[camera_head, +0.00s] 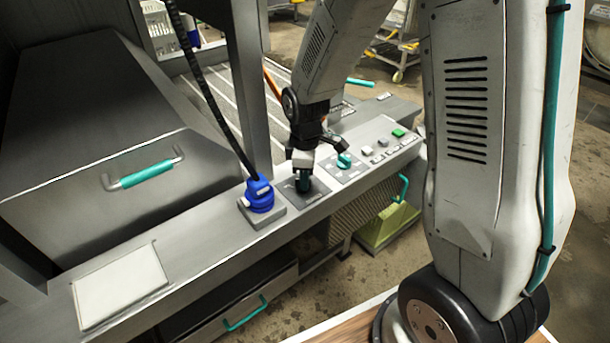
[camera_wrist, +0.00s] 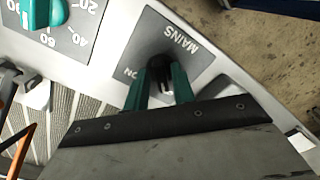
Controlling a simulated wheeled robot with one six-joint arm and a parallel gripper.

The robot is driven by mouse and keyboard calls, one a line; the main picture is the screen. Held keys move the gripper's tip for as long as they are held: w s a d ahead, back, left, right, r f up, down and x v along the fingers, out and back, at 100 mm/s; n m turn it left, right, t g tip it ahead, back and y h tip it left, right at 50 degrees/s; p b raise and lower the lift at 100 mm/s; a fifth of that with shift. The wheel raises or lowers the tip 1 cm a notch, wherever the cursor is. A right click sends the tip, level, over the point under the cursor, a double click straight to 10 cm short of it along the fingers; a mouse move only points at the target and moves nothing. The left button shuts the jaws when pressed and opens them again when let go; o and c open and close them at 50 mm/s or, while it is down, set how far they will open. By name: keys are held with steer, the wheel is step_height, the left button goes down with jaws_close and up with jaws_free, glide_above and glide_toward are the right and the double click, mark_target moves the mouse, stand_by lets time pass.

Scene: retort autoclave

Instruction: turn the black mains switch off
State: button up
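The black mains switch (camera_wrist: 158,68) sits on a dark grey plate lettered MAINS in the wrist view. An ON mark shows at its lower left, partly beside a finger. My gripper (camera_wrist: 162,82) has its two teal fingers on either side of the switch, with the tips close to it. I cannot tell whether they press on it or stand slightly apart. In the head view my gripper (camera_head: 303,184) points down at the mains plate (camera_head: 315,191) on the sloped front panel, and it hides the switch. Which position the switch is in is not clear.
A teal dial (camera_head: 344,160) on a numbered plate stands just right of the mains plate. A green button (camera_head: 398,133) and white buttons lie farther right. A blue plug-like fitting (camera_head: 260,195) with a black cable stands close on the left, by a metal post.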

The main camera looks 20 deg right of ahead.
steer(key=shift+o, duration=0.3)
steer(key=shift+r, duration=0.1)
step_height(320, 180, up, 8)
steer(key=shift+f, duration=0.2)
stand_by(0.4)
steer(key=shift+s+m, duration=0.4)
steer(key=shift+m, duration=0.3)
steer(key=s+d+r+m, duration=0.1)
steer(key=s+r+m, duration=0.4)
steer(key=s, duration=0.6)
steer(key=s+d+r+m+t, duration=0.1)
steer(key=s+r+m, duration=0.4)
steer(key=s+r, duration=0.5)
steer(key=shift+s+d+m, duration=0.3)
steer(key=shift+s, duration=1)
steer(key=shift+r, duration=0.1)
